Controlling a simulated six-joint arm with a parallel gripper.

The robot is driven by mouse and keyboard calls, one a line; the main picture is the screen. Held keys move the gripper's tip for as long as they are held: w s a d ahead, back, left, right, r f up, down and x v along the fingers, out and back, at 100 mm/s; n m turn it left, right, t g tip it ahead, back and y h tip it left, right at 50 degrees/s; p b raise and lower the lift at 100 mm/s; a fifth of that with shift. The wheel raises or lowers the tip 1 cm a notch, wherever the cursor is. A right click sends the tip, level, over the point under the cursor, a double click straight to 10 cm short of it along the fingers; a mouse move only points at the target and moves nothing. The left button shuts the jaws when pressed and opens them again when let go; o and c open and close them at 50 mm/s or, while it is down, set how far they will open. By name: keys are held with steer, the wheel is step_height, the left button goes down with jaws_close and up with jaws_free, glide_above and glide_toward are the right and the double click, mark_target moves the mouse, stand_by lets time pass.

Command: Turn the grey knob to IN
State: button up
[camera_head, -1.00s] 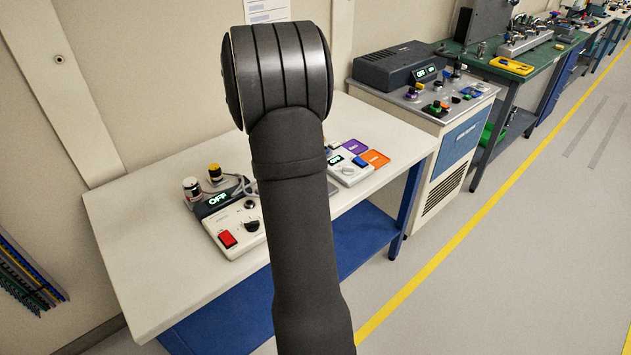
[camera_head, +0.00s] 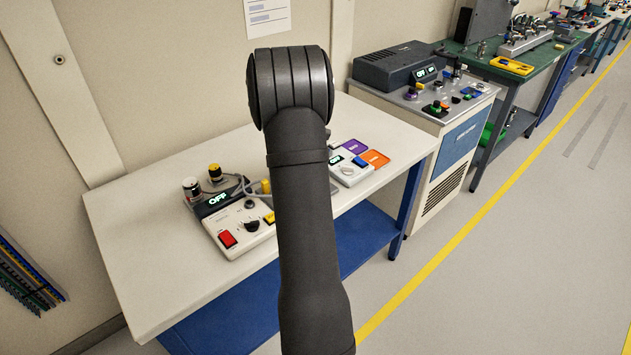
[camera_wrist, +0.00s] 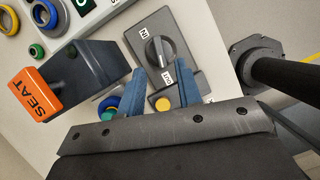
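In the wrist view, the grey knob (camera_wrist: 158,50) sits on a small grey box (camera_wrist: 140,31) with IN and OUT labels. The IN label lies on its upper left and the OUT label on its lower right, as pictured. I cannot tell for sure which label the pointer faces. My gripper (camera_wrist: 160,72) is open, its two blue fingers apart and empty, at the near end of this box. Contact cannot be made out. In the head view my arm hides the gripper, and I cannot pick out the knob.
A dark box with an orange SEAT label (camera_wrist: 40,95) stands left of the fingers, by a blue knob (camera_wrist: 110,108). A yellow button (camera_wrist: 162,104) shows between the fingers. A control box with an OFF display (camera_head: 218,199) stands on the white table (camera_head: 135,235); its left part is clear.

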steer(key=shift+x, duration=2.25)
steer(key=shift+c, duration=0.2)
jaws_close()
